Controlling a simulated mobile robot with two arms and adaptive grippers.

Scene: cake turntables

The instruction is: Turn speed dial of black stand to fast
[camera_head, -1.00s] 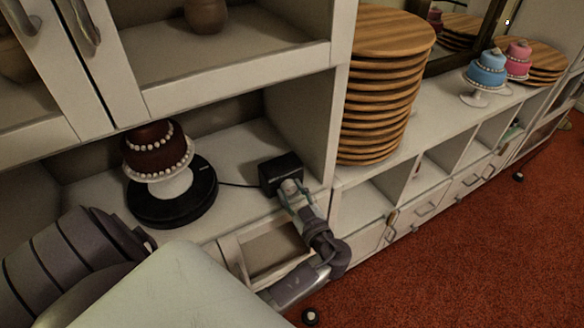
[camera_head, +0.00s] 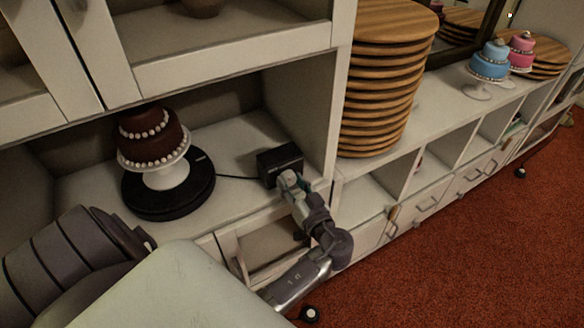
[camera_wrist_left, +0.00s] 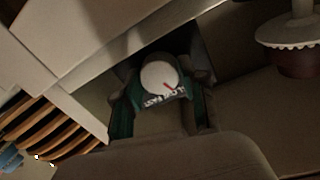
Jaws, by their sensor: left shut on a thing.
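The black stand (camera_head: 150,206) is a low round turntable on the shelf, with a chocolate cake on a white pedestal on it. A cable joins it to a black control box (camera_head: 279,160) to its right. My left gripper (camera_head: 288,180) is at the box's front. In the left wrist view, the round white dial (camera_wrist_left: 155,76) with a red pointer mark sits between the fingers of my left gripper (camera_wrist_left: 161,92), which is shut on it. The gripper hides the dial in the head view. My right gripper is not in view.
A tall stack of wooden boards (camera_head: 378,90) stands right of the shelf compartment. The compartment's side wall (camera_head: 300,105) is close beside the box. A blue cake (camera_head: 490,62) and a pink cake (camera_head: 521,50) stand farther right.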

